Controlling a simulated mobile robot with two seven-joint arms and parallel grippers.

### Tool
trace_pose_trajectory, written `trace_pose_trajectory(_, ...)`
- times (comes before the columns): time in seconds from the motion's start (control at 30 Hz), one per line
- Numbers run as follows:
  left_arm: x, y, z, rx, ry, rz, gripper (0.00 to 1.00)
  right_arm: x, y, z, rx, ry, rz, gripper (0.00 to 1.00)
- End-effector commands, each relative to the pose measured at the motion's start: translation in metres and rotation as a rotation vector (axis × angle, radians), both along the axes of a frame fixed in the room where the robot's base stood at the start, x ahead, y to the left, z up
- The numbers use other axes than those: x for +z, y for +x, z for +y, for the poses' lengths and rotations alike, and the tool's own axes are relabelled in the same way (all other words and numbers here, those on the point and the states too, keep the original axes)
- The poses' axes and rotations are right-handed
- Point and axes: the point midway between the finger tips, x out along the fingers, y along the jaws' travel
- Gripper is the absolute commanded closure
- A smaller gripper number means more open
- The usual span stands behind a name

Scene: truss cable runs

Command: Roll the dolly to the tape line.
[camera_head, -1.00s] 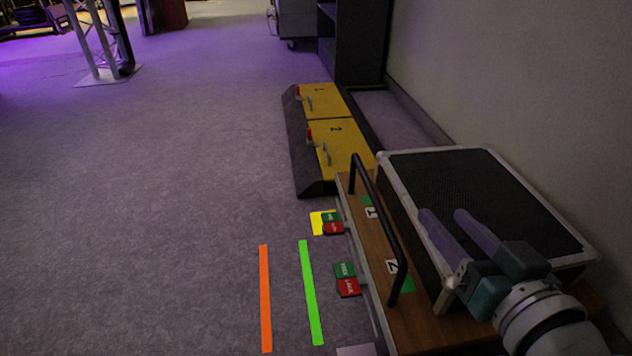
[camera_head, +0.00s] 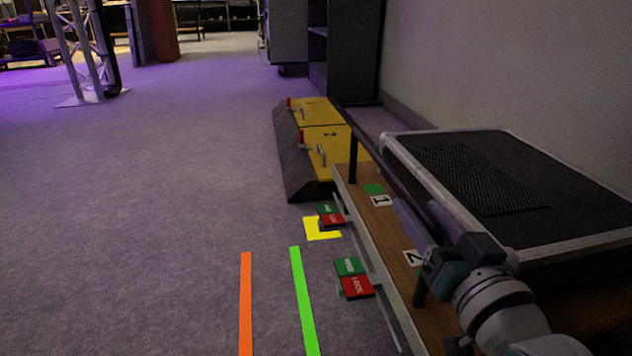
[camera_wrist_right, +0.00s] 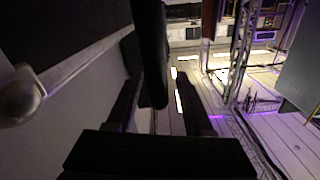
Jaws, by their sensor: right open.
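The dolly (camera_head: 380,222) has a wooden deck with a black handle bar (camera_head: 376,158) and labels 1 and 2. It carries a black-topped case (camera_head: 520,170). An orange tape line (camera_head: 246,305) and a green tape line (camera_head: 303,300) lie on the floor left of the dolly. My right gripper (camera_head: 430,220) is at the near part of the handle bar, open. In the right wrist view the dark bar (camera_wrist_right: 150,50) runs between its two spread fingers (camera_wrist_right: 158,105); contact cannot be told. My left gripper is out of view.
Green and red pedals (camera_head: 357,287) stick out from the dolly's left side, near a yellow floor mark (camera_head: 314,232). Yellow ramp-like boxes (camera_head: 322,142) stand beyond it. A wall (camera_head: 480,70) bounds the right. The carpet on the left is clear up to a truss (camera_head: 82,55).

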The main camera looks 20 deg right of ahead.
Motion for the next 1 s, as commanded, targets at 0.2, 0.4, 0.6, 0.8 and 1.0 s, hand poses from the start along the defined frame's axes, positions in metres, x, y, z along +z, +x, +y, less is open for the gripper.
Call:
trace_pose_trajectory(0.2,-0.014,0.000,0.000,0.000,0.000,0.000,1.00,-0.001,0.019,-0.005,0.000,-0.001,0.000,0.48)
trace_pose_trajectory(0.4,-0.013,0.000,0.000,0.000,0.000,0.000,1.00,0.000,0.020,-0.005,0.000,-0.001,0.001,0.48)
trace_pose_trajectory(0.6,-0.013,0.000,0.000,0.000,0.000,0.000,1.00,0.000,0.020,-0.005,0.000,-0.001,0.001,0.65)
trace_pose_trajectory(0.8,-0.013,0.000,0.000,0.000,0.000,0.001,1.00,0.000,0.019,-0.005,0.000,-0.001,0.001,0.87)
trace_pose_trajectory(1.0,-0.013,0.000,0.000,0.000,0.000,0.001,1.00,0.000,0.019,-0.005,0.000,0.000,0.001,1.00)
